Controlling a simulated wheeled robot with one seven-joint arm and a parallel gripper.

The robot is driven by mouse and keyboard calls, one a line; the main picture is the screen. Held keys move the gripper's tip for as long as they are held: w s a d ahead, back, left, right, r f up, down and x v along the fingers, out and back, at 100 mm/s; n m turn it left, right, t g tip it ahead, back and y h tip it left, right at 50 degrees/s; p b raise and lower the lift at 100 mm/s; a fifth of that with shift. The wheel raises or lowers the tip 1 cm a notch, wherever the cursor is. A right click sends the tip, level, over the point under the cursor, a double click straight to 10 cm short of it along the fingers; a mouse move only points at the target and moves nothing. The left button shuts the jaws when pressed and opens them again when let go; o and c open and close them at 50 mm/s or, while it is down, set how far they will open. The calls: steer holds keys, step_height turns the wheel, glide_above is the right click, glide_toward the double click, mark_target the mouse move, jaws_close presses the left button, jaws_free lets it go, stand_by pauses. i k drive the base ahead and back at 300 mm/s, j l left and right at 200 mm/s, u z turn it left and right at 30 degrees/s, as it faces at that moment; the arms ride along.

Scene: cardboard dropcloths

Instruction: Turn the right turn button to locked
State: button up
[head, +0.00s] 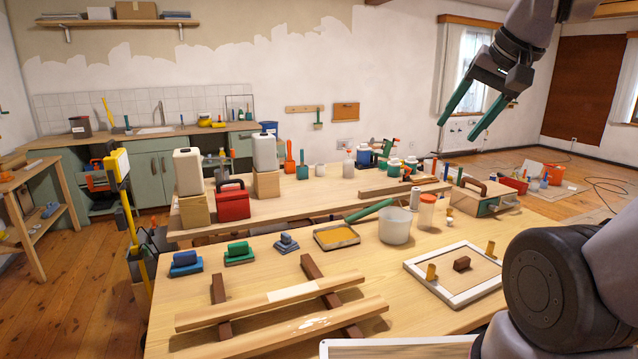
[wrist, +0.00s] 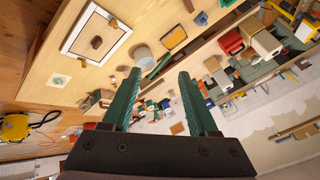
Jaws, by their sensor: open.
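A white-framed panel (head: 423,288) lies flat at the right of the near table, with a dark brown block (head: 462,263) at its middle. The right turn button (head: 490,248), small and yellow-tan, is at the frame's far right side. A similar left turn button (head: 431,272) is at its left side. I cannot tell how either is turned relative to the frame's edge. The white frame (wrist: 69,50) also shows at the upper left of the wrist view. My gripper (head: 456,130) is open and empty, high above the tables and well apart from the panel; its green fingers (wrist: 160,74) point over the room.
A whitish bucket (head: 396,226), an orange-lidded jar (head: 426,212) and a paint tray (head: 336,237) stand behind and left of the panel. Wooden strips (head: 282,318) lie on dark supports at the front left. The air around my gripper is clear.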

mark_target(490, 246)
steer(key=z, duration=0.9)
steer(key=i+l+u, duration=0.35)
steer(key=l, duration=0.3)
steer(key=i+l+u, duration=0.15)
steer(key=l, duration=0.2)
steer(key=i, duration=0.05)
